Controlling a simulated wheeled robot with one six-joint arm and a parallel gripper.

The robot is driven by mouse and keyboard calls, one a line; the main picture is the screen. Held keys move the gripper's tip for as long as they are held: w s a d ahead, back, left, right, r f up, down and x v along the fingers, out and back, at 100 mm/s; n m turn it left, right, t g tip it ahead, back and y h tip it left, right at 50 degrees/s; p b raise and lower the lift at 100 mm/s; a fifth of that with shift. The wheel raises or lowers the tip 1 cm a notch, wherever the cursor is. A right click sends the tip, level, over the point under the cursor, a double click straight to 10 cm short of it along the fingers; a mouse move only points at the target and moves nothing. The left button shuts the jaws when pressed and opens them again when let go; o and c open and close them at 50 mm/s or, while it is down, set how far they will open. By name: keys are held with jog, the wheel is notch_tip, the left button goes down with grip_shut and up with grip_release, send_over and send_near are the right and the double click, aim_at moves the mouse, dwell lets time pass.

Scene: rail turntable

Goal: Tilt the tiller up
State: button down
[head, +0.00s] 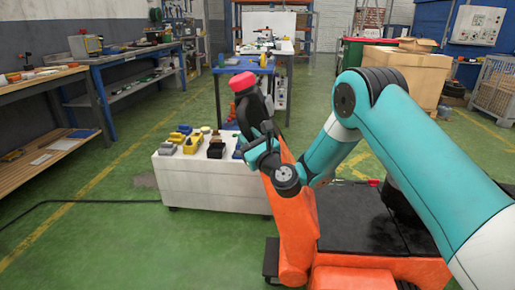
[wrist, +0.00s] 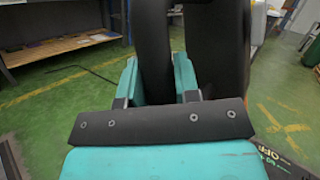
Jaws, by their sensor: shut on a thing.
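The tiller (head: 298,220) is an orange arm with a black upper part (head: 247,108) and a red tip. In the head view it rises from the orange machine with a black top (head: 360,220) and leans up and to the left. My gripper (head: 258,148) is at the tiller's black part. In the wrist view, the teal fingers of my gripper (wrist: 156,80) are on either side of a black bar (wrist: 153,45), shut on it. A thicker black part (wrist: 215,45) stands just right of the fingers. My arm hides some of the machine.
A white block (head: 210,185) with several small yellow, blue and black parts stands just left of the tiller. Workbenches (head: 95,85) line the left wall. Cardboard boxes (head: 410,75) stand at the back right. Green floor (head: 110,245) is open at the front left, with a black cable across it.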

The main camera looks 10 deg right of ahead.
jog(key=shift+s+d+r, duration=0.1)
jog(key=shift+d+r, duration=0.05)
jog(key=shift+r, duration=0.1)
jog(key=shift+d, duration=0.1)
jog(key=c, duration=0.8)
grip_release()
jog(key=shift+d, duration=0.2)
jog(key=shift+c, duration=0.2)
jog(key=shift+s+f+b, duration=0.35)
jog(key=shift+b, duration=0.3)
jog(key=b+v, duration=1.6)
jog(key=b, duration=0.5)
jog(key=shift+s+d, duration=0.3)
jog(key=shift+s, duration=0.05)
